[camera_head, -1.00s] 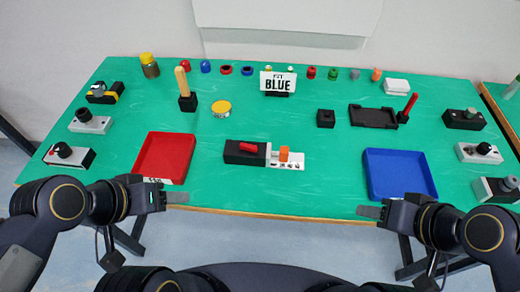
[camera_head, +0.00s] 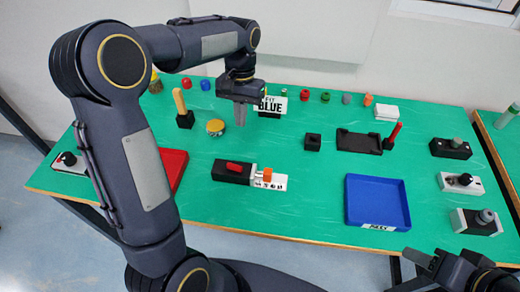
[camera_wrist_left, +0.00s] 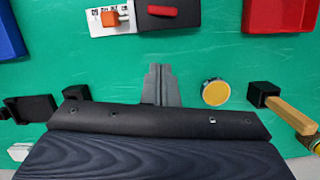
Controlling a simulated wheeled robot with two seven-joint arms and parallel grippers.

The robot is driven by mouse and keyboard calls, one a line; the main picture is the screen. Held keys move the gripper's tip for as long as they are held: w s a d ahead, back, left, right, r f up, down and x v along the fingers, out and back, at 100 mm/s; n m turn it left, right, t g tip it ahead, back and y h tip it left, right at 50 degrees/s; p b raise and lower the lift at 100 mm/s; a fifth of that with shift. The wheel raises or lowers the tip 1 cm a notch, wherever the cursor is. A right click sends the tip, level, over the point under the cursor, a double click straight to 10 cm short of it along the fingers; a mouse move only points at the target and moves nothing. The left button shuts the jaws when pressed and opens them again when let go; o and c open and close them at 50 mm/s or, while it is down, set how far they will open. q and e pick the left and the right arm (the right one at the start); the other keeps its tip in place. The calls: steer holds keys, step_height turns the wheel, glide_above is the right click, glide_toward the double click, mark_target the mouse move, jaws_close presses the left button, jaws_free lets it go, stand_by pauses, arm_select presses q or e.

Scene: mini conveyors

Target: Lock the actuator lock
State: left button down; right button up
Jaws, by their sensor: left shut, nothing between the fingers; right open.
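The lock unit lies near the middle of the table. It has a black block (camera_head: 232,173) with a red handle (camera_head: 235,167) on top, joined to a white marked plate (camera_head: 270,183) with an orange knob (camera_head: 267,173). My right gripper (camera_head: 420,258) is open and empty by the front edge.
A blue tray (camera_head: 377,226) stands at front right; a red tray (camera_head: 180,185) is mostly hidden by my left arm. A yellow-lidded round tin (camera_head: 215,127) and a wooden-handled stand (camera_head: 185,119) are left of my left gripper.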

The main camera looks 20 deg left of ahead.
mark_target(240, 165)
arm_select(q)
steer(key=shift+w+d+f, duration=0.2)
steer(key=shift+w+d, duration=0.15)
steer(key=shift+w, duration=0.15)
steer(key=shift+w+d+f, duration=0.2)
steer(key=shift+w+d, duration=0.1)
steer(key=shift+w, duration=0.15)
arm_select(e)
steer(key=shift+s+d+r, duration=0.1)
steer(key=shift+d+r, duration=0.1)
steer(key=shift+d, duration=0.2)
arm_select(q)
steer(key=shift+f, duration=0.1)
steer(key=x, duration=0.3)
steer(key=p+x, duration=0.1)
steer(key=x, duration=0.6)
steer(key=shift+s+a, duration=0.15)
steer(key=shift+s, duration=0.25)
steer(key=s, duration=0.1)
steer(key=s+p, duration=0.1)
steer(key=shift+s+r, duration=0.25)
steer(key=shift+s, duration=0.35)
steer(key=shift+s+f, duration=0.1)
steer(key=shift+s, duration=0.1)
arm_select(e)
step_height(240, 165, up, 2)
steer(key=shift+r, duration=0.1)
